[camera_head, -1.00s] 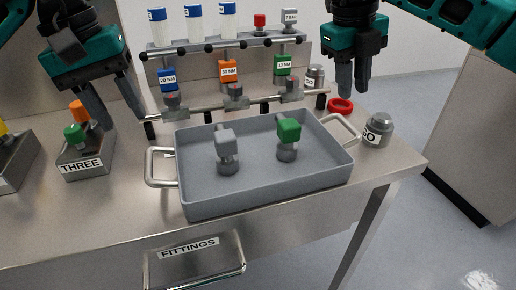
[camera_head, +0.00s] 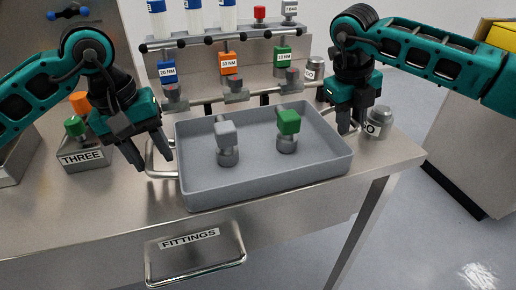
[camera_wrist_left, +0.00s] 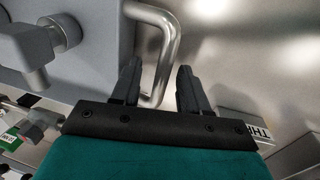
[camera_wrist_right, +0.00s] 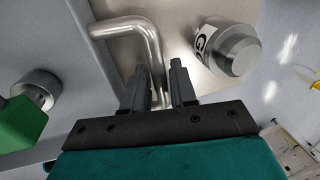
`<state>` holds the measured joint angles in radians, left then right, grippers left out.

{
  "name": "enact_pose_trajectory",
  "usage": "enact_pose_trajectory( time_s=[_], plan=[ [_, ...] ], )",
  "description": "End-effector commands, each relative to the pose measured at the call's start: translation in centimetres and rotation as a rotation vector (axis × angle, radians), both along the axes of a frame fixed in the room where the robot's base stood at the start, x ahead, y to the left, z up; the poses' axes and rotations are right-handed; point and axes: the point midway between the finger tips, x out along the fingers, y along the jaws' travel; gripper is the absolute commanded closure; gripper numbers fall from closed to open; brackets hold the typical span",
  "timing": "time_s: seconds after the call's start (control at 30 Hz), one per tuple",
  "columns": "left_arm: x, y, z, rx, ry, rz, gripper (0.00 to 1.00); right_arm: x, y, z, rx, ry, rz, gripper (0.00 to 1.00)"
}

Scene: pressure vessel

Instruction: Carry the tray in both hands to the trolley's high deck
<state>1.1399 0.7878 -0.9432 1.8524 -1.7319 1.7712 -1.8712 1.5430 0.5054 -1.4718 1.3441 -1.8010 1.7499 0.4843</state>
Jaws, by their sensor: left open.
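The grey tray (camera_head: 265,185) sits on the steel bench with two valve-like fittings in it, one with a grey knob (camera_head: 226,133) and one with a green knob (camera_head: 289,122). Metal handles stick out at both ends. My left gripper (camera_head: 153,163) is open at the left handle (camera_head: 160,178); in the left wrist view the handle bar (camera_wrist_left: 165,60) runs between the fingers (camera_wrist_left: 158,75). My right gripper (camera_head: 351,125) is at the right handle, largely hidden in the head view. In the right wrist view that handle (camera_wrist_right: 148,38) reaches between the fingers (camera_wrist_right: 160,72); contact is unclear.
A rack (camera_head: 222,46) with labelled valves stands behind the tray. A labelled metal cylinder (camera_head: 380,121) stands close to my right gripper. A block marked THREE (camera_head: 83,158) is on the left. A FITTINGS drawer (camera_head: 190,240) is below the bench. The trolley is not identifiable.

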Motion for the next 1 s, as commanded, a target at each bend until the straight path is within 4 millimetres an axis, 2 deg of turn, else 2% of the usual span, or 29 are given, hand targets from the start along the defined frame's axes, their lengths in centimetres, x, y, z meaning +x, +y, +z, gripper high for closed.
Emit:
enact_pose_trajectory(
  time_s=[0.2, 0.53, 0.8, 1.0],
  plan=[
    [0.1, -0.3, -1.6, 0.0, 0.001, -0.001, 0.56, 0.1, -0.3, -1.6, 0.0, 0.0, 0.0, 0.73],
    [0.1, -0.3, -1.8, -0.001, 0.0, -0.001, 0.57, 0.1, -0.4, -1.7, 0.0, 0.0, 0.0, 0.74],
    [0.1, -0.3, -1.7, -0.001, 0.0, -0.001, 0.82, 0.1, -0.4, -1.7, 0.0, 0.0, 0.0, 1.0],
    [0.1, -0.3, -1.7, -0.001, 0.0, 0.0, 1.0, 0.1, -0.3, -1.7, 0.0, 0.0, 0.0, 1.0]
  ],
)
